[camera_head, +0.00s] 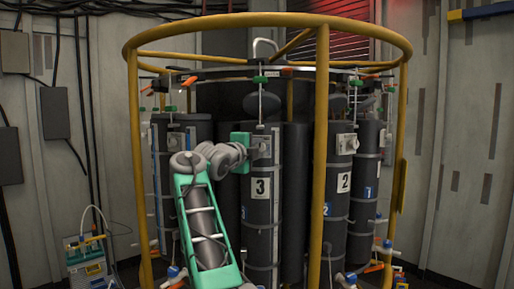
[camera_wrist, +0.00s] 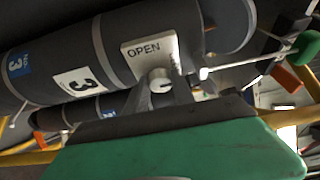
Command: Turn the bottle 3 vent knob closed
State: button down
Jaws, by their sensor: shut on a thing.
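Bottle 3 (camera_head: 260,215) is a tall dark grey cylinder with a white "3" label, upright in the rack. It lies sideways across the wrist view (camera_wrist: 75,55). Its white vent plate (camera_wrist: 140,46) reads "OPEN"; part of the plate is hidden behind my gripper. The pale round vent knob (camera_wrist: 160,80) sits at the plate's edge between my dark fingers. My gripper (camera_head: 253,149) reaches the upper part of bottle 3 from the left, and it fills the lower wrist view (camera_wrist: 161,88). It is shut on the knob. The knob's pointing direction is unclear.
A yellow tubular cage (camera_head: 319,130) surrounds the bottles, with one post right of bottle 3. Bottle 2 (camera_head: 338,195) stands to the right. Green-handled valves (camera_head: 260,79) and thin pipes run above. A small cart (camera_head: 88,262) stands at the lower left.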

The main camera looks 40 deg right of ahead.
jog(key=c, duration=1.1)
grip_release()
jog(key=shift+o, duration=0.2)
jog(key=b+v, duration=0.3)
jog(key=v, duration=0.4)
jog(key=shift+s+a+b, duration=0.15)
jog(key=shift+a+b, duration=0.2)
